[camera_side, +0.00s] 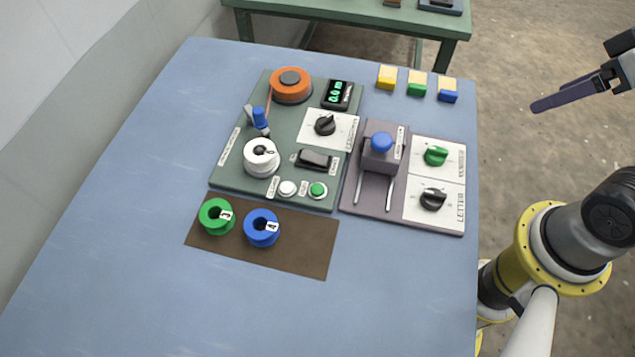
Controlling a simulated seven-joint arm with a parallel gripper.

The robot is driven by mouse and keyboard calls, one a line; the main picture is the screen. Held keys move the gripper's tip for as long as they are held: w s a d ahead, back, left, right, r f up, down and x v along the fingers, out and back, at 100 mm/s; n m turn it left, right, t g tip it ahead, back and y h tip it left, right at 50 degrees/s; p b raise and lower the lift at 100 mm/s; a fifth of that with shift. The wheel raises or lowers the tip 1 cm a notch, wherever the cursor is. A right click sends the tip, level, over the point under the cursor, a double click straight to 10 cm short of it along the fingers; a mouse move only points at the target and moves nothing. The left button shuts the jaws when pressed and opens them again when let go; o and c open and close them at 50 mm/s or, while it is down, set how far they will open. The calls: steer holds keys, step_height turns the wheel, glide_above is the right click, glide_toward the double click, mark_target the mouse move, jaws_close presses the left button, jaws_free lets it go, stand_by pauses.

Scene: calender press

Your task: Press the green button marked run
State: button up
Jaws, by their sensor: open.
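The green button (318,190) is small and round with a pale rim. It sits at the front right of the dark green panel (225,178) on the blue table. A small label is beside it, too small to read surely. A white button (287,188) is just left of it. My gripper (538,106) is at the upper right, off the table's right edge and well away from the button. Its dark fingers point left, and it holds nothing that I can see.
A black rocker switch (313,159) is behind the buttons. A white spool (262,156) stands to their left. A purple-grey unit (382,148) with a blue knob rises at right. Green (216,217) and blue (262,228) spools stand on a brown mat (300,258). The table front (390,310) is clear.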

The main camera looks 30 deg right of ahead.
jaws_close()
stand_by(1.5)
